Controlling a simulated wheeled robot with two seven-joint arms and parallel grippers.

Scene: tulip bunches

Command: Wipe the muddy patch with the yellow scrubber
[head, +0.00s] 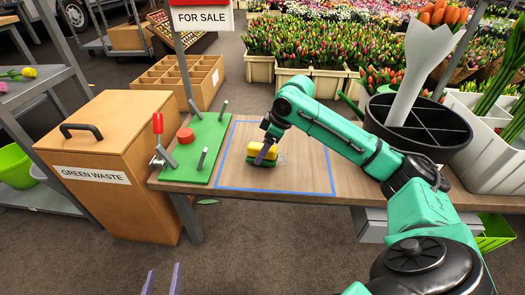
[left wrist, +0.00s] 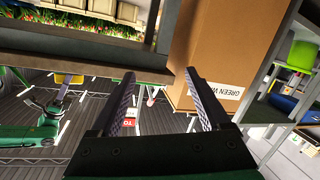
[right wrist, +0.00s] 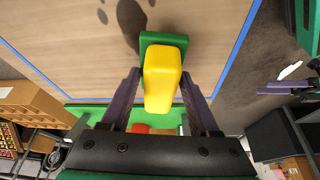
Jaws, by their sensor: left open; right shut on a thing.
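The yellow scrubber (head: 264,151) with its green pad is over the wooden table inside the blue outline; whether the pad touches the wood is unclear. My right gripper (head: 266,142) is shut on it. In the right wrist view the yellow block (right wrist: 164,68) sits between the fingers, green pad beneath. Dark brown spots (right wrist: 102,16), seemingly mud, show on the wood beyond the scrubber in that view; a larger dark blotch beside them may be partly shadow. In the head view the patch is mostly hidden. My left gripper (head: 164,272) is open and empty, low in front of the table.
A green board (head: 196,150) with a red-handled clamp stands at the table's left end. A cardboard-brown green-waste bin (head: 118,160) is left of the table. A black round holder (head: 425,125) with a white tulip cone stands at right. The outlined area is otherwise clear.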

